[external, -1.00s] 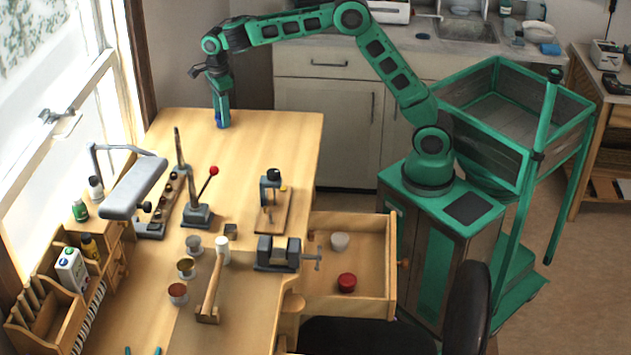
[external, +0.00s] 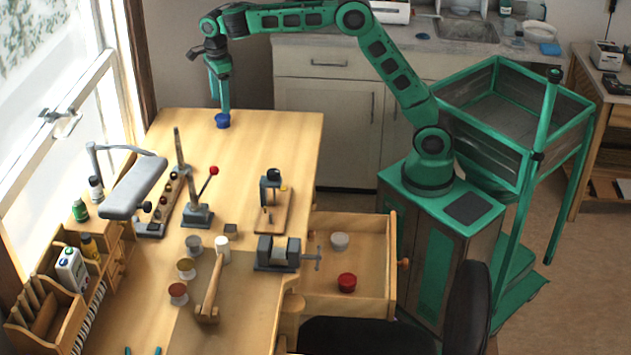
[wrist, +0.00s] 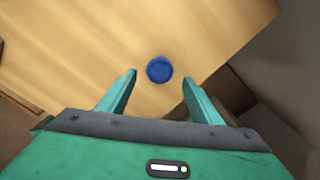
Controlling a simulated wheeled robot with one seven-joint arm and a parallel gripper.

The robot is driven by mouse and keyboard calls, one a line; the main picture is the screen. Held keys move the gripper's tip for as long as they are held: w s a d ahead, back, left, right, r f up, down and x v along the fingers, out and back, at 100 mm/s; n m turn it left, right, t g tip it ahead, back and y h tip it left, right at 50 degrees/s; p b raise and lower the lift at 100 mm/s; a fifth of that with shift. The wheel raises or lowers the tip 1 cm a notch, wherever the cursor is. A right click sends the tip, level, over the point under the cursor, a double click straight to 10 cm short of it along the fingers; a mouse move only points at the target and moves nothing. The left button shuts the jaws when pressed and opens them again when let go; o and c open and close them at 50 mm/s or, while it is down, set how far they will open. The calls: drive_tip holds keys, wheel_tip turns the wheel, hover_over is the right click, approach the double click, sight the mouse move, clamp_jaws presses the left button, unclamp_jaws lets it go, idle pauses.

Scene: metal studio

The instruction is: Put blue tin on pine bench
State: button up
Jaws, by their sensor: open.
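The blue tin (external: 222,121) stands on the far end of the pine bench (external: 262,140), near its back edge. In the wrist view the blue tin (wrist: 159,70) shows from above, a little beyond the fingertips and between their lines. My gripper (external: 221,106) is above the tin, pointing down. In the wrist view my gripper (wrist: 158,77) is open with nothing between its fingers. The tin rests on the bench top and is not held.
A lever tool (external: 198,214), a small press (external: 271,192), a vise (external: 277,253) and a mallet (external: 211,290) stand on the bench. An open drawer (external: 393,270) holds a red tin (external: 347,282) and a white one (external: 340,241). Bench top around the blue tin is clear.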

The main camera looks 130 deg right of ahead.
sight(222, 116)
wheel_tip(222, 116, up, 6)
drive_tip(key=s+a+r+n, duration=0.1)
drive_tip(key=s+a+n, duration=0.4)
drive_tip(key=a+n, duration=0.5)
drive_tip(key=s+a+f+n, duration=0.7)
drive_tip(key=s+a+n, duration=0.4)
drive_tip(key=s+a, duration=0.1)
drive_tip(key=s+a+f+n, duration=0.8)
drive_tip(key=s+a+n, duration=0.2)
drive_tip(key=s+a, duration=0.3)
drive_tip(key=shift+a+n, duration=0.4)
